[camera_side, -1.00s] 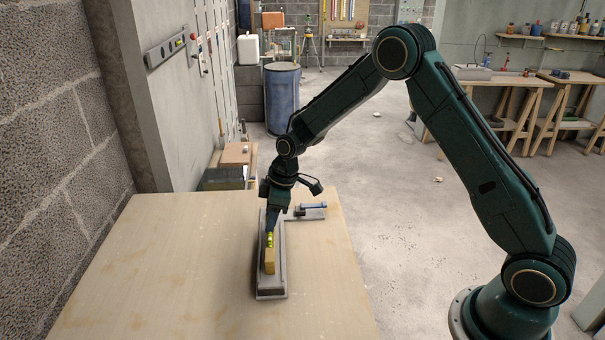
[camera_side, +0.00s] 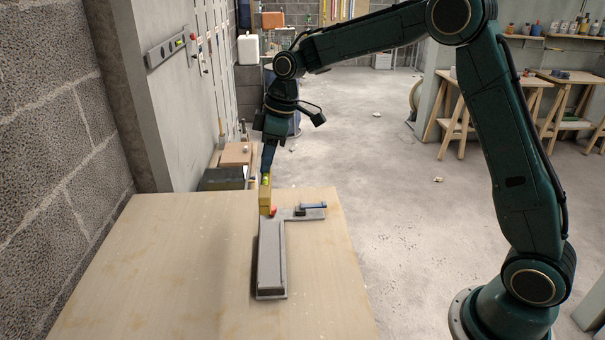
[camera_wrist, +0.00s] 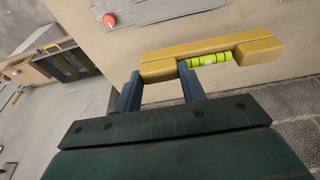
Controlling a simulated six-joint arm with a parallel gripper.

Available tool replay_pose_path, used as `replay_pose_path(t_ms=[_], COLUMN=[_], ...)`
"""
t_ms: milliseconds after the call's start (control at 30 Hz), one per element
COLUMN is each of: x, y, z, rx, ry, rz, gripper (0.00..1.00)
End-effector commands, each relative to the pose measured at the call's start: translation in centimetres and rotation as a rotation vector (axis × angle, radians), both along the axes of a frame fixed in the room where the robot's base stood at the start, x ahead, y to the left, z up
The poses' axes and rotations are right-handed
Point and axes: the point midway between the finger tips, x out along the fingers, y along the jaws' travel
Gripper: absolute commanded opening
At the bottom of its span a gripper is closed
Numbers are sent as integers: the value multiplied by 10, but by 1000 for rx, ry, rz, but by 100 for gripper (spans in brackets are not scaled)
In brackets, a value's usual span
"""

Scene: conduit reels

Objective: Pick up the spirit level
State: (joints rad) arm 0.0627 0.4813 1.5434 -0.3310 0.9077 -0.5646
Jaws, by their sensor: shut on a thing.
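The spirit level (camera_side: 265,201) is a short yellow bar with a bright green vial. My gripper (camera_side: 267,174) is shut on it and holds it above the far end of a grey L-shaped holder (camera_side: 271,262). The long channel of the holder is empty. In the side view the level hangs end-on to the camera, so its exact height is hard to tell.
The wooden tabletop (camera_side: 165,270) is otherwise clear. A grey level (camera_side: 165,50) hangs on the left wall. Boxes (camera_side: 222,178) stand beyond the table.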

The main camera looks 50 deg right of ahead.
Motion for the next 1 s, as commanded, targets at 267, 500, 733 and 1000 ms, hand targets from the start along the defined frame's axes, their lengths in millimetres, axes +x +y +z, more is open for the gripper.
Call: replay_pose_path(t_ms=[267, 500, 733, 1000], x=[0, 0, 0, -2], y=[0, 0, 0, -2], z=[25, 28, 27, 27], rx=[1, 1, 1, 1], ry=[-1, 1, 1, 1], rz=[0, 0, 0, -1], gripper=[13, 13, 13, 13])
